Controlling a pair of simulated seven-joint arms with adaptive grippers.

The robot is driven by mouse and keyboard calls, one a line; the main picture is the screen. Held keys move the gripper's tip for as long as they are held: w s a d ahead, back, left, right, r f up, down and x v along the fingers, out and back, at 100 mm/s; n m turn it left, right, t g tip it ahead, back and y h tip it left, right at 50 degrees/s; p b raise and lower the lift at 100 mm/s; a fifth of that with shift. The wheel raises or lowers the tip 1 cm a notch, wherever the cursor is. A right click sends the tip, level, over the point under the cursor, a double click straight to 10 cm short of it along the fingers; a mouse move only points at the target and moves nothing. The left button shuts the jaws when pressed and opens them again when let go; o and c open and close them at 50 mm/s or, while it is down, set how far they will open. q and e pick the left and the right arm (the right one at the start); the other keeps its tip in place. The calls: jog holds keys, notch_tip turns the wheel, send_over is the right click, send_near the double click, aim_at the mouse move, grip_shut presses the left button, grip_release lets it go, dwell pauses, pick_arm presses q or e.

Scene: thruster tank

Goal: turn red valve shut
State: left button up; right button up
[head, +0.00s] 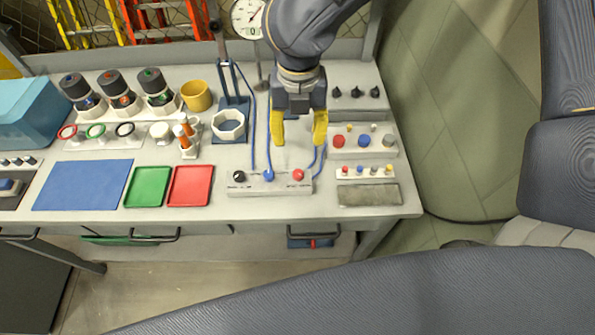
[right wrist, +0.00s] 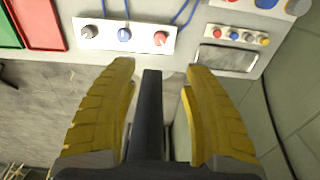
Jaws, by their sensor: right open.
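My right gripper (head: 299,127) hangs over the bench behind a white control box (head: 270,187). Its yellow fingers are apart and nothing is between them. The box carries a red knob (head: 298,175) at its right, a blue one in the middle and a black one at its left. In the right wrist view, the red knob (right wrist: 160,38) lies beyond the open fingertips (right wrist: 158,66), apart from them. A red ring (head: 67,131) stands at the left of the bench, beside green and black ones. I cannot tell which red part is the valve. My left gripper is not in view.
Small panels with buttons (head: 364,141) stand right of the gripper. Blue cables run behind the control box. A white octagonal ring (head: 228,125), a yellow cup (head: 196,95) and red and green trays (head: 191,186) lie to the left. The bench's front edge is clear.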

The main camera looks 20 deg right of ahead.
aim_at(298, 173)
notch_tip(298, 173, down, 15)
jog(key=shift+f, duration=0.1)
dwell(0.5)
grip_shut()
dwell(0.4)
